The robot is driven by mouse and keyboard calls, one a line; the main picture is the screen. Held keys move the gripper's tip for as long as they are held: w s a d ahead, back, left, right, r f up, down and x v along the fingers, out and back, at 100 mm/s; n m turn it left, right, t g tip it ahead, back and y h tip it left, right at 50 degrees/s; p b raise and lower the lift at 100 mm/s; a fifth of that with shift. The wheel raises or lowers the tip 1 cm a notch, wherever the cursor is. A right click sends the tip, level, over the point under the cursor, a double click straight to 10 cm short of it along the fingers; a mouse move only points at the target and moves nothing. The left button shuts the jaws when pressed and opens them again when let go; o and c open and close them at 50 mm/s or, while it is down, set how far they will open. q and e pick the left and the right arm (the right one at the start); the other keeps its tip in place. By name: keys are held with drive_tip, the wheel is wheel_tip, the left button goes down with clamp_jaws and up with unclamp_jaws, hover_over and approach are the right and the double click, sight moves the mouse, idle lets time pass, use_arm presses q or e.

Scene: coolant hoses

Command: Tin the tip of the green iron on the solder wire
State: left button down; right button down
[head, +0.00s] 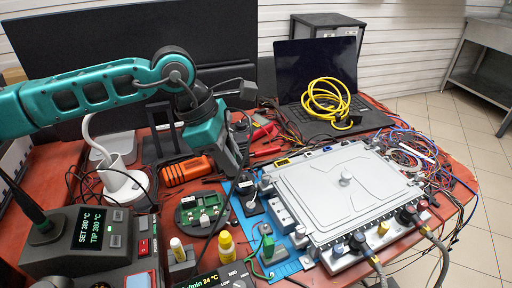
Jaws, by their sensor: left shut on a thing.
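My left gripper (236,172) reaches in from the left and points down over the middle of the bench, above the blue mat. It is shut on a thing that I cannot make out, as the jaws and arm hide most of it. A dark, slim, iron-like handle (24,200) leans in a holder on the soldering station (95,235) at the lower left. The station's display reads 380 °C for both set and tip. I cannot pick out the solder wire for certain. My right gripper is not in view.
A large grey cover plate (345,190) with fittings fills the right of the bench. A laptop (316,75) bears a coiled yellow hose (328,98).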

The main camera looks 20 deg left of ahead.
use_arm(q)
drive_tip(key=n, duration=0.1)
drive_tip(key=n+t, duration=0.1)
drive_tip(key=n, duration=0.1)
drive_tip(key=d+n+t+y, duration=0.1)
drive_tip(key=n, duration=0.1)
drive_tip(key=shift+w, duration=0.4)
drive_tip(key=w+d+f+n+y+b, duration=0.2)
drive_tip(key=f+n+y, duration=0.3)
drive_tip(key=n, duration=1.1)
drive_tip(key=shift+w+d+f+y+b, duration=0.3)
drive_tip(key=shift+d+y+b, duration=0.2)
drive_tip(key=shift+y, duration=0.3)
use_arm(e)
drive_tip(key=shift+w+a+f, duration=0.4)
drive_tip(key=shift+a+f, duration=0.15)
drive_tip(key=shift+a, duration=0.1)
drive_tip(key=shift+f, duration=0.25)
use_arm(q)
drive_tip(key=shift+w+r+b, duration=0.1)
drive_tip(key=shift+r+b, duration=0.05)
drive_tip(key=shift+b, duration=0.15)
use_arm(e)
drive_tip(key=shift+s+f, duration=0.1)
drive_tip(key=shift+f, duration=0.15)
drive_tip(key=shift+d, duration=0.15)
